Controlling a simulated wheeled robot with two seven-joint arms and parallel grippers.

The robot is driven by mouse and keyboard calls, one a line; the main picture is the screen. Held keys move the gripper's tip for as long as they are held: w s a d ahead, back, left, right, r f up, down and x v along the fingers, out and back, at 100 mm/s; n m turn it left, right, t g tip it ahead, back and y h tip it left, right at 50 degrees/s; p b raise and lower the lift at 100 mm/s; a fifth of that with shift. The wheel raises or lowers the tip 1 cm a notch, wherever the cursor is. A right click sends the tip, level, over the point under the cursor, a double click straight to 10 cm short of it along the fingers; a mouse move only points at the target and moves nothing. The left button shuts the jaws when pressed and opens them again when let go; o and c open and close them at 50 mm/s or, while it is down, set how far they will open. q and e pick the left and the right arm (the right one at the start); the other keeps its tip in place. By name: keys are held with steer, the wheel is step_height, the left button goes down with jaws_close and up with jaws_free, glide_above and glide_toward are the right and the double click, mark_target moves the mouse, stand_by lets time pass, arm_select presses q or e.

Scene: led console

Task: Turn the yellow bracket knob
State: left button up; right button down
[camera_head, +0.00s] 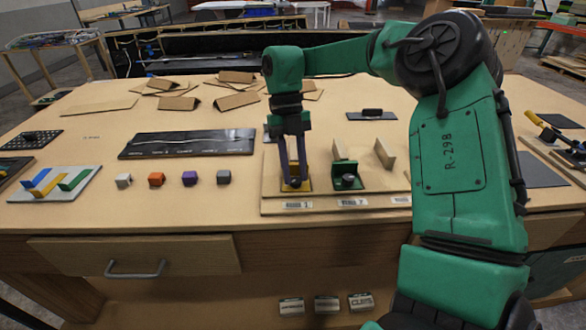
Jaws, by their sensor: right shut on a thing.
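The yellow bracket (305,185) stands on a wooden board (272,180) at the front middle of the table. My right gripper (294,177) points straight down over it, its fingers on either side of the bracket's knob. The gripper is shut on the knob, which the fingers mostly hide. A green bracket (340,168) with a dark round knob (347,181) stands just right of it. My left gripper is not in view.
Small white, orange, purple and grey cubes (190,178) lie in a row to the left. A black panel (187,143) lies behind them. Cardboard pieces (179,103) cover the back. A tray with coloured bars (58,183) sits at far left.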

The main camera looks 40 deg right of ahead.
steer(key=m, duration=0.2)
steer(key=m+t+y, duration=0.1)
steer(key=m, duration=0.2)
steer(key=shift+d+r+y, duration=0.15)
steer(key=shift+d+y, duration=0.05)
steer(key=shift+y, duration=0.1)
steer(key=shift+m+t, duration=0.3)
steer(key=shift+m, duration=0.1)
stand_by(0.5)
steer(key=c, duration=0.6)
jaws_free()
steer(key=shift+s, duration=0.2)
